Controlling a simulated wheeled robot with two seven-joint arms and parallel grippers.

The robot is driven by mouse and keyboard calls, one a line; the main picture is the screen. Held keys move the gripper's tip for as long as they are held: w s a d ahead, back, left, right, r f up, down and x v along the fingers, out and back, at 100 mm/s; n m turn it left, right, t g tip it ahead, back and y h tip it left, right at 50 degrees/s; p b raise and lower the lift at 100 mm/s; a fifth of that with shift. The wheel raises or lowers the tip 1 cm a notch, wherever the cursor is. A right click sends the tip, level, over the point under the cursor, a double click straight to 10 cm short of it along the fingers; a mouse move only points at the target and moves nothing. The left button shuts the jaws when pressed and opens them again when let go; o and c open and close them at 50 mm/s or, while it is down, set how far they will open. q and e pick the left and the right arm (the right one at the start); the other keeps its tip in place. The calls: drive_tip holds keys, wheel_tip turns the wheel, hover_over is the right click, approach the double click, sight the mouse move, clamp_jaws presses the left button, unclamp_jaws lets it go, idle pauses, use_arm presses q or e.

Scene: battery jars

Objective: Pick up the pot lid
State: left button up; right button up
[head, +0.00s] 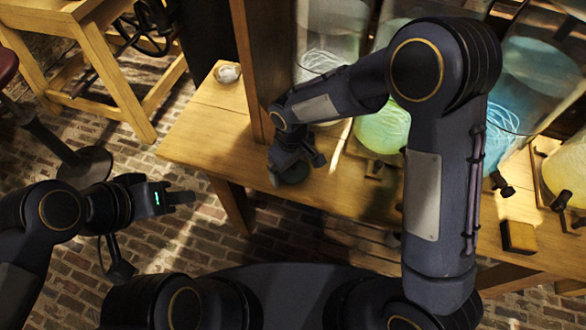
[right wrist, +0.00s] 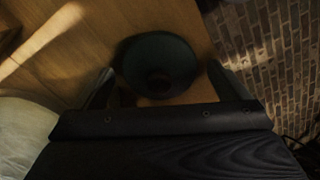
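The pot lid (right wrist: 158,62) is a dark, round piece with a small knob-like spot at its middle. It lies on the wooden table near its front edge. In the head view only a dark green part of the lid (head: 294,174) shows under my right gripper (head: 296,166). In the right wrist view my right gripper (right wrist: 161,72) is open, with one finger on each side of the lid and a small gap at each side. My left gripper (head: 178,197) hangs over the brick floor, away from the table; its finger opening is not clear.
The table (head: 205,135) carries large glass jars with coloured contents, such as a green one (head: 383,130), behind my right arm. A pale lump (head: 228,73) lies at the left back. A stool (head: 85,165) stands at left.

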drive_tip(key=c, duration=1)
